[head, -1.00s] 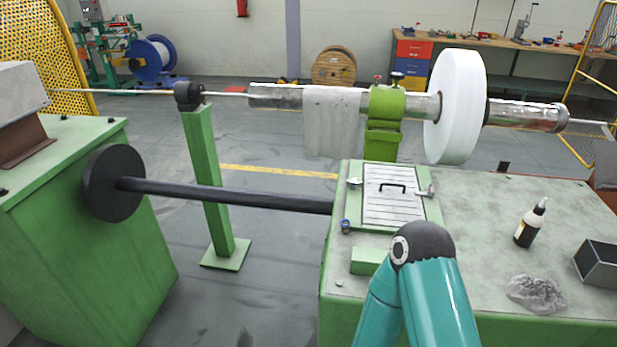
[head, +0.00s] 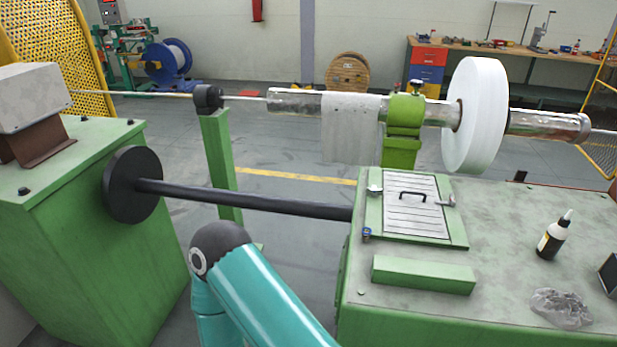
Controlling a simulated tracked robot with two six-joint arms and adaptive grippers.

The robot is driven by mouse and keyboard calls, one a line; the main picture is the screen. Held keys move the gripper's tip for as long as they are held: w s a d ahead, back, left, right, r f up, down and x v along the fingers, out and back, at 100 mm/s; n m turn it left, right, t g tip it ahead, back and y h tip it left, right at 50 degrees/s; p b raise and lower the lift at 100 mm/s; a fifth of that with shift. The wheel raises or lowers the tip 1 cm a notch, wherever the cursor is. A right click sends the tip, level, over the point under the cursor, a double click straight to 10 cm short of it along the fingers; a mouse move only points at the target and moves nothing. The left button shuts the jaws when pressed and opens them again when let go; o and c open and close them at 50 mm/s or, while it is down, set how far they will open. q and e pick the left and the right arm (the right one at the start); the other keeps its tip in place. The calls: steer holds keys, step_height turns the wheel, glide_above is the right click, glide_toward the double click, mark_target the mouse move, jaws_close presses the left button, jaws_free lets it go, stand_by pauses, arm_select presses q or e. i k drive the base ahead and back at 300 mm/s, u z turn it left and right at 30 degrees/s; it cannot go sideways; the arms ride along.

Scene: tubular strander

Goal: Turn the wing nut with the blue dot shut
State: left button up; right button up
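A hatch cover (head: 412,222) with pale slats and a black handle (head: 412,195) lies on the green cabinet on the right. One silver wing nut (head: 375,190) is at the cover's upper left, another (head: 447,200) at its right edge. A small dark-blue piece (head: 366,233) is at the frame's left edge; I cannot tell whether it is a wing nut or carries the dot. No blue dot is clear on the silver nuts, and their turn is too small to judge. One of my teal arms shows at the bottom; neither gripper is in view.
A green block (head: 423,275), a bottle (head: 553,236) and a crumpled clear bag (head: 560,308) are on the cabinet top (head: 500,215). A black shaft (head: 250,202) runs left to a black disc (head: 132,185). A tube with a white wheel (head: 476,115) passes behind the cabinet.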

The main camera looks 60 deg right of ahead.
mark_target(373, 192)
steer(key=u, duration=0.85)
steer(key=i, duration=1.05)
steer(key=z, duration=2.9)
steer(key=k, duration=0.5)
steer(key=z, duration=0.45)
steer(key=i, duration=0.65)
